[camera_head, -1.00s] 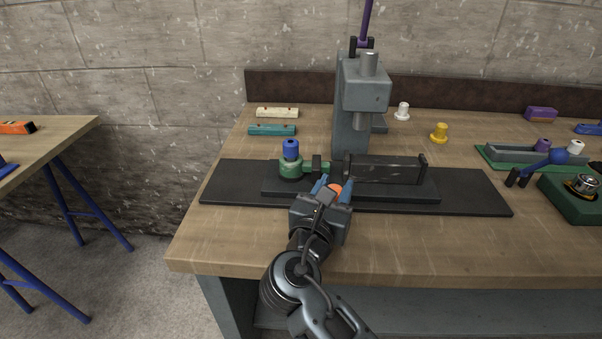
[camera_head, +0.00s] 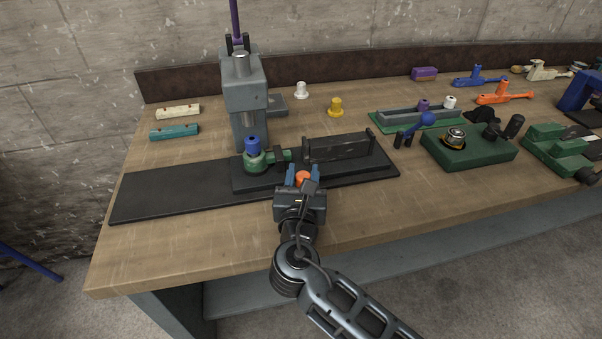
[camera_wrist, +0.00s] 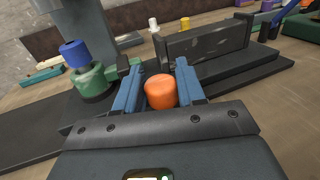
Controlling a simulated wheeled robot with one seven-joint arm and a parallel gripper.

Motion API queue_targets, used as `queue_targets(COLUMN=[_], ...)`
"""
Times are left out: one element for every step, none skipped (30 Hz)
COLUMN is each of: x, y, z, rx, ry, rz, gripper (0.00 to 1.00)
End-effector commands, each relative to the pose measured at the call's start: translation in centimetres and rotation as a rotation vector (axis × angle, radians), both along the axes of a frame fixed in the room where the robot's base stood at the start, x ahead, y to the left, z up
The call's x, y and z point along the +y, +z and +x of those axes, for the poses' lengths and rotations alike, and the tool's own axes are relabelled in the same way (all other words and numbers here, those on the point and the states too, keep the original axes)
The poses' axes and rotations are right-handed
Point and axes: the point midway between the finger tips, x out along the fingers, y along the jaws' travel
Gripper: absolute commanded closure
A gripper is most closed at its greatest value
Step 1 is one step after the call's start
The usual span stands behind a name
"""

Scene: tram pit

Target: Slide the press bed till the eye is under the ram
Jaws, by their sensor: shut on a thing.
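The press (camera_head: 240,95) is grey with a ram (camera_head: 248,122) pointing down over the black bed (camera_head: 235,180). The bed lies on a long black base plate (camera_head: 150,194). A green eye (camera_head: 258,160) with a blue bush (camera_head: 253,145) in it sits at the bed's left end, close to the ram in the head view; exact alignment is hard to tell. My gripper (camera_head: 303,177) is shut on an orange knob (camera_head: 303,175) at the bed's front side. In the wrist view the orange knob (camera_wrist: 161,91) shows between the blue fingers.
A dark upright block (camera_head: 337,147) stands on the bed right of the eye. Cream and teal bars (camera_head: 175,132) lie left of the press. White and yellow bushes (camera_head: 335,107) stand behind. A green box (camera_head: 467,147) is at the right. The base plate's left part is bare.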

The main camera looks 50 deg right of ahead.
Motion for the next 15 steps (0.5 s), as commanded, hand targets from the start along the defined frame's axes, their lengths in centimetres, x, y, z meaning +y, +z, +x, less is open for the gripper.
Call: queue_targets(x=[-0.43,-0.45,-0.48,-0.50,-0.52,-0.56,-0.58,-0.59,-0.59,-0.58,-0.57,-0.54,-0.53,-0.50,-0.47], y=[-0.15,-0.15,-0.15,-0.16,-0.16,-0.16,-0.16,-0.16,-0.16,-0.15,-0.14,-0.13,-0.13,-0.12,-0.11], z=[-0.34,-0.36,-0.38,-0.40,-0.41,-0.43,-0.43,-0.43,-0.42,-0.42,-0.40,-0.37,-0.36,-0.34,-0.31], rx=[0.004,0.005,0.005,0.005,0.005,0.005,0.005,0.005,0.005,0.005,0.005,0.005,0.005,0.005,0.005], ry=[-0.013,-0.014,-0.015,-0.016,-0.016,-0.017,-0.018,-0.018,-0.018,-0.018,-0.017,-0.016,-0.016,-0.015,-0.014], rz=[-0.002,-0.002,-0.002,-0.002,-0.002,-0.003,-0.003,-0.003,-0.003,-0.003,-0.003,-0.002,-0.002,-0.002,-0.002], gripper=[1.00,1.00,1.00,1.00,1.00,1.00,0.59,0.56,0.52,0.50,0.47,0.43,0.40,0.40,0.40])
